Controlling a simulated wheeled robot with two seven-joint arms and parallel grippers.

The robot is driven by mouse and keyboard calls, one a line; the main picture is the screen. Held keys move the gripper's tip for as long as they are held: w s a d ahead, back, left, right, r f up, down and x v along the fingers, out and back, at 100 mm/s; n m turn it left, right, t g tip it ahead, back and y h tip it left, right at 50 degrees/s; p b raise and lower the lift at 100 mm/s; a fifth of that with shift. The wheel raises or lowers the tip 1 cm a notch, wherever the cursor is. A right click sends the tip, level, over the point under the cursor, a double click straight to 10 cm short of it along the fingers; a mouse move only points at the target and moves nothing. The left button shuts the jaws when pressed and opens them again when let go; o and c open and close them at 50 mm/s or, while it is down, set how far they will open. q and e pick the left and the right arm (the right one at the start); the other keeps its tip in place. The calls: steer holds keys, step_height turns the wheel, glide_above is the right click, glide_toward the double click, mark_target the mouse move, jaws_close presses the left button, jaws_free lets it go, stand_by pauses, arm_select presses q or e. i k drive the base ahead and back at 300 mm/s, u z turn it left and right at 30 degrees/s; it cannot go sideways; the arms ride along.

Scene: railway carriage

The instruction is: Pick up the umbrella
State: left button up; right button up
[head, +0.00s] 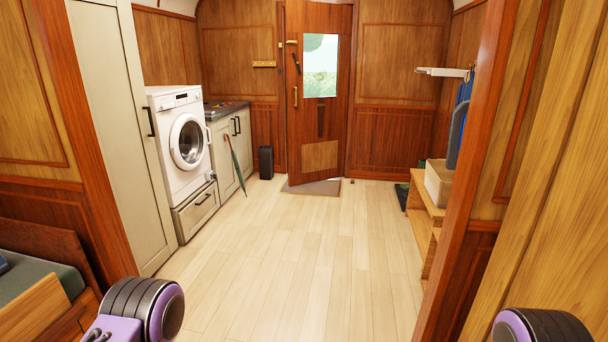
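A thin dark green umbrella (237,167) leans against the front of the low kitchen cabinet, to the right of the washing machine. It is closed and tilted, with one end on the floor. It is well ahead of me, across the room. Parts of my two arms show at the bottom left and bottom right of the head view. Neither of my grippers is in the picture.
A white washing machine (185,148) and a low cabinet (223,165) line the left wall. A dark bin (266,162) stands near the door (313,125). A wooden bench (423,222) is on the right. The wooden floor (300,250) between is clear.

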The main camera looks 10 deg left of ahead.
mark_target(237, 167)
steer(key=u, duration=0.4)
steer(key=i, duration=2.6)
steer(key=u, duration=0.5)
steer(key=i, duration=3.75)
steer(key=z, duration=0.05)
